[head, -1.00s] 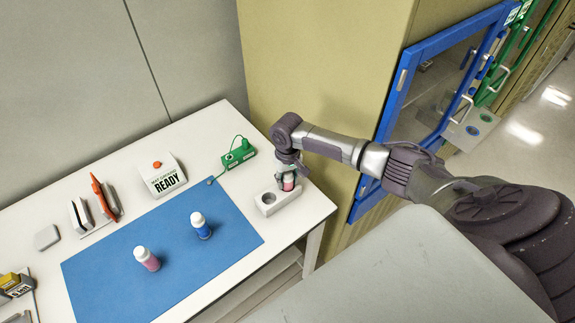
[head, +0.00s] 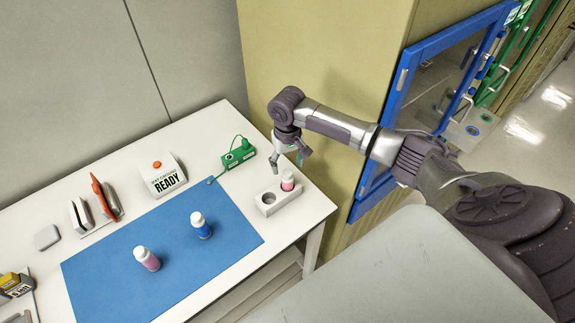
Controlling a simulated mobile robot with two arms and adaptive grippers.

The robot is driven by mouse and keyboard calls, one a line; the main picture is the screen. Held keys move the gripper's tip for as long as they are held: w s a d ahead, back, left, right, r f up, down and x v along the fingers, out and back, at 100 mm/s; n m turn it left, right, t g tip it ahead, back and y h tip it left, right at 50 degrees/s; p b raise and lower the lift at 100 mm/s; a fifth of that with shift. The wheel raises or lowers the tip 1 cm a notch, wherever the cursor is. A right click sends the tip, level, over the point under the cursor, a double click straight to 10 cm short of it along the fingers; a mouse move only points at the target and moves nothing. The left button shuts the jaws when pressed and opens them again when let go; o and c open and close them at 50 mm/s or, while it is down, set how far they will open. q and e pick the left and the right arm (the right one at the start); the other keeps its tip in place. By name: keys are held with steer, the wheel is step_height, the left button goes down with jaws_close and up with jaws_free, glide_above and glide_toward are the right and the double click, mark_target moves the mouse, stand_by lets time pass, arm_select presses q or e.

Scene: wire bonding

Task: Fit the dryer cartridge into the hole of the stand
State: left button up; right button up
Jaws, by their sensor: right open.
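The white stand (head: 268,208) sits near the right end of the white table. Its left hole (head: 267,198) is empty. A pink cartridge with a white cap (head: 288,181) stands upright in the right end of the stand. My right gripper (head: 289,165) is open and empty, just above and behind that cartridge, apart from it. On the blue mat stand a second pink bottle with a white cap (head: 147,259) and a blue one with a white cap (head: 201,226). Which of these the task calls the dryer cartridge, I cannot tell. My left gripper is not in view.
On the blue mat (head: 110,285) there is free room. Behind it are a white READY box (head: 163,176), a green device (head: 239,156) and an orange-handled tool (head: 103,198). A tall yellowish cabinet (head: 310,60) stands close behind the table's right end.

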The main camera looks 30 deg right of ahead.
steer(key=shift+r, duration=2.05)
steer(key=shift+a+f, duration=0.1)
